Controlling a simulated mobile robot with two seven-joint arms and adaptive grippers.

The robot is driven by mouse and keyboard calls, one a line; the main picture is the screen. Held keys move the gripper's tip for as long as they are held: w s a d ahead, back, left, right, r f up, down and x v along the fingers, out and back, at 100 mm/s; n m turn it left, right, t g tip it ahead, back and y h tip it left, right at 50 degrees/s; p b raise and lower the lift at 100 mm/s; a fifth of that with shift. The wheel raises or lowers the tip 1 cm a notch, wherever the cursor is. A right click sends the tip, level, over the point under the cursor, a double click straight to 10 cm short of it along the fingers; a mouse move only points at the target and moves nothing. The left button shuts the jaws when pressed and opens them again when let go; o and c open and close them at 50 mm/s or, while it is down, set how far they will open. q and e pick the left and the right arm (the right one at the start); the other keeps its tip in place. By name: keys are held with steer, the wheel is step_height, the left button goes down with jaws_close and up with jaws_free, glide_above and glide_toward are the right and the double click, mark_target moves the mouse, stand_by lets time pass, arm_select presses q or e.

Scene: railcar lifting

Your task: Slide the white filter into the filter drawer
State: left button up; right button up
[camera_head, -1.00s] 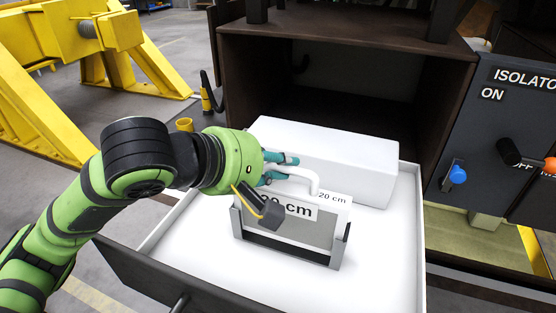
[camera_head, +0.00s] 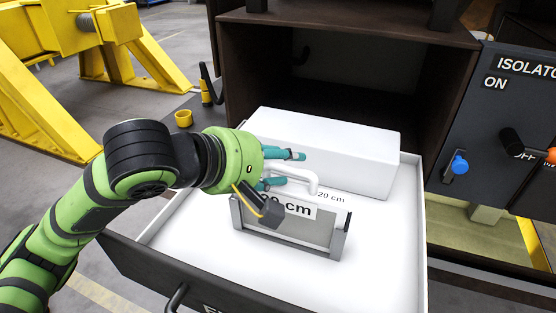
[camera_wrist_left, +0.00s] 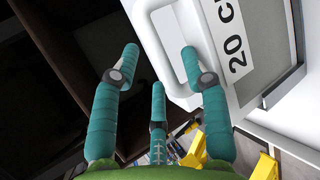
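The white filter (camera_head: 304,212), with a "20 cm" label and a white loop handle (camera_head: 313,184), stands in a grey metal frame in the white-lined filter drawer (camera_head: 385,255). The drawer is pulled out from a dark cabinet. My left gripper (camera_head: 283,169) is at the handle with its teal fingers spread apart. In the left wrist view the open fingers (camera_wrist_left: 158,65) lie around and in front of the handle (camera_wrist_left: 173,85), beside the label. Contact with the handle cannot be told. My arm hides the drawer's left part. My right gripper is out of view.
A large white block (camera_head: 330,150) lies behind the filter in the drawer. The dark cabinet (camera_head: 350,75) rises behind it. An isolator panel (camera_head: 500,145) with switches is at right. Yellow stands (camera_head: 140,50) are at upper left. The drawer's front right floor is clear.

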arm_select(q)
steer(key=shift+f, duration=0.1)
steer(key=v, duration=0.7)
steer(key=shift+s+a+r, duration=0.2)
steer(key=shift+r, duration=0.05)
